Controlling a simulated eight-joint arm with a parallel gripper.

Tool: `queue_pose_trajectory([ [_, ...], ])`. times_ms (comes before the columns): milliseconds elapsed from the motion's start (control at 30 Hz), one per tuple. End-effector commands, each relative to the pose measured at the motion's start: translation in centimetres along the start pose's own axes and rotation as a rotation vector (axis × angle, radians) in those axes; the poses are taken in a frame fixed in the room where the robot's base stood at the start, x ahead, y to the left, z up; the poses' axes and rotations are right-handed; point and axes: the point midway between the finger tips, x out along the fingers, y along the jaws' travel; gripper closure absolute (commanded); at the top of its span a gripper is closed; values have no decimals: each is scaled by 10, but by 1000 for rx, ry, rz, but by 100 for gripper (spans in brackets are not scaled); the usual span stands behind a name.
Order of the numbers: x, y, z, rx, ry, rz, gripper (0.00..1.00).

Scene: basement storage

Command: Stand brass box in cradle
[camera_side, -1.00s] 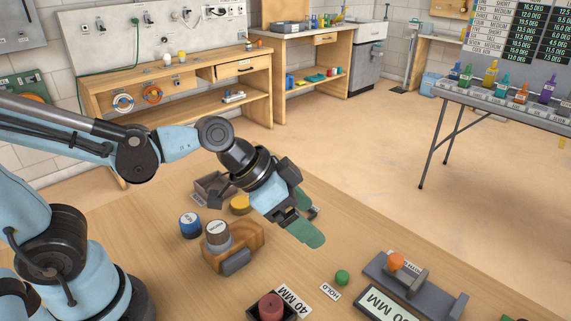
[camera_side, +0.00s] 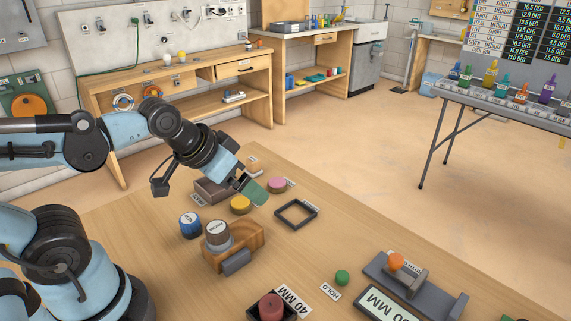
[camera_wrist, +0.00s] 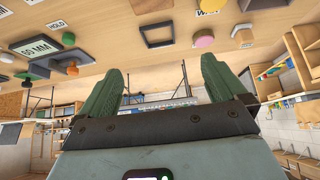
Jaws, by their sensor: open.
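My gripper (camera_side: 257,190) has green fingers and hangs over the far part of the table, near a pink disc (camera_side: 277,184). In the wrist view its fingers (camera_wrist: 160,88) are spread apart with nothing between them. I cannot pick out a brass box for certain; a small tan block (camera_side: 253,165) lies behind the gripper, partly hidden. No cradle is certain either. A grey bracket (camera_side: 440,297) with an orange knob stands at the right front, and a brown curved holder (camera_side: 250,236) stands nearer my arm.
A black square frame (camera_side: 296,213) lies flat, with bare table to its right. A dark open box (camera_side: 208,193), yellow disc (camera_side: 240,204) and blue cylinder (camera_side: 190,226) stand left of it. A green knob (camera_side: 342,277) and a red puck (camera_side: 270,305) are in front.

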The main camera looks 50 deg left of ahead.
Motion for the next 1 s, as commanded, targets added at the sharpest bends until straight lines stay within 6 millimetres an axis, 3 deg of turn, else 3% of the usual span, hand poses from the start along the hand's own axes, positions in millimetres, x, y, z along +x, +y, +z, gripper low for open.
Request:
queue_pose_trajectory([
  [167,11,39,-14,133,-19,133,2],
  [300,23,90,-25,299,-25,302,2],
  [533,40,178,-28,569,6,590,2],
  [767,49,265,-11,822,95,886,2],
  [1000,50,341,28,1036,245,1178,2],
])
